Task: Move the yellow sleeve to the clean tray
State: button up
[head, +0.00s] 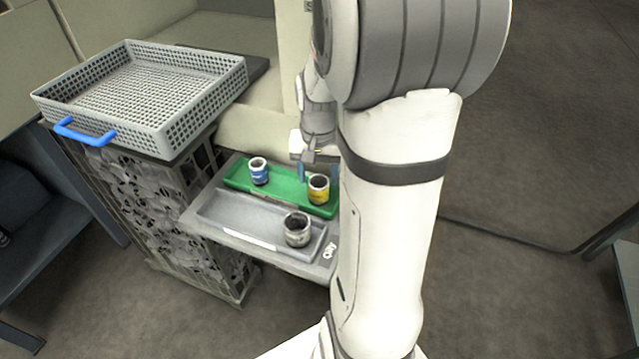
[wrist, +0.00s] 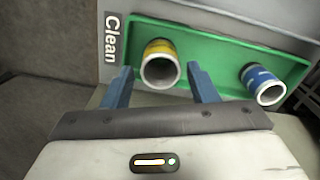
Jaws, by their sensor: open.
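The yellow sleeve (head: 319,189) stands upright in the right part of the green tray (head: 290,192). In the wrist view the yellow sleeve (wrist: 160,64) shows its open end, and the green tray (wrist: 215,43) is beside a "Clean" label (wrist: 112,38). My gripper (wrist: 162,75) is open, with the sleeve seen between its two blue fingers; I cannot tell whether they touch it. In the head view my gripper (head: 318,172) is at the green tray, partly hidden by my arm.
A blue sleeve (head: 259,170) stands at the left of the green tray. A dark-grey sleeve (head: 298,229) stands in the grey tray (head: 235,212), labelled "Oily", in front. A grey mesh basket (head: 205,103) with a blue handle sits on the stand to the left.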

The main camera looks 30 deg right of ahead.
aim_at(317, 184)
notch_tip(317, 184, up, 7)
jog(key=s+a+r+n+t, duration=0.1)
jog(key=s+a+n+t, duration=0.1)
jog(key=s+a+n, duration=0.5)
jog(key=s+a, duration=0.3)
jog(key=a, duration=0.2)
jog(key=shift+s+a+r, duration=0.3)
jog(key=shift+a, duration=0.1)
notch_tip(317, 184, up, 3)
jog(key=p, duration=0.3)
jog(key=shift+s+r+t+p, duration=0.15)
jog(key=shift+r+t+p, duration=0.05)
jog(key=shift+t+p, duration=0.1)
jog(key=shift+c, duration=0.4)
